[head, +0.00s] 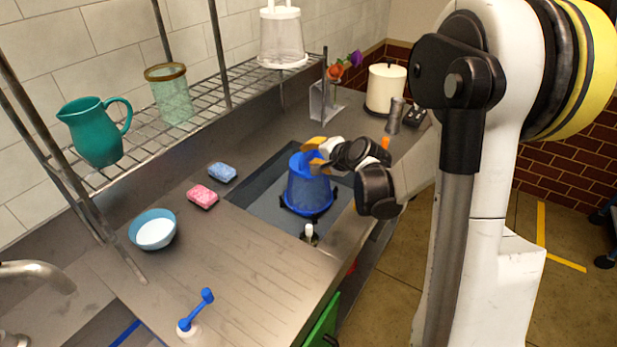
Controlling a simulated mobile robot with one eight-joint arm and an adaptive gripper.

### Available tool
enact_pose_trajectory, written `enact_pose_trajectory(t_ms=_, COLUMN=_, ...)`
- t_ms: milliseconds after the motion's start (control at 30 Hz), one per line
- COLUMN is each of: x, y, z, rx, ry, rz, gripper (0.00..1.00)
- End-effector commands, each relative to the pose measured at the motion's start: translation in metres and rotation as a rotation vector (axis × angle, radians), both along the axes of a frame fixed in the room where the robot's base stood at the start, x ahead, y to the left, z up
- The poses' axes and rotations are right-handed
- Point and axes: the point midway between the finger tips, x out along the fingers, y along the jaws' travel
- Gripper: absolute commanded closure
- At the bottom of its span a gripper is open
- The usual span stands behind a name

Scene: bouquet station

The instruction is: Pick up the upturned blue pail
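The blue pail (308,190) stands upturned in the dark recessed basin (256,200), its narrow base up and its wide rim down. Dark feet or clips show around its lower rim. My gripper (312,155) is at the pail's top, reaching in from the right. Its two yellow fingers are apart, with some blue of the pail showing between them. Whether the fingers touch the pail is not clear from this view. The pail's far side is hidden.
A small white-topped bottle (309,235) stands close in front of the pail. Pink (202,196) and blue (222,172) sponges and a blue bowl (153,230) lie left. A wire shelf (210,103) runs behind. A clear vase with flowers (325,102) stands at the back.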

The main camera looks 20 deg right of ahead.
Motion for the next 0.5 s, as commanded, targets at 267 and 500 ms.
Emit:
enact_pose_trajectory(t_ms=267, x=0.031, y=0.004, z=-0.018, rx=-0.001, ry=0.001, rz=0.001, gripper=0.73)
enact_pose_trajectory(t_ms=500, x=0.031, y=0.004, z=-0.017, rx=-0.001, ry=0.001, rz=0.001, gripper=0.92)
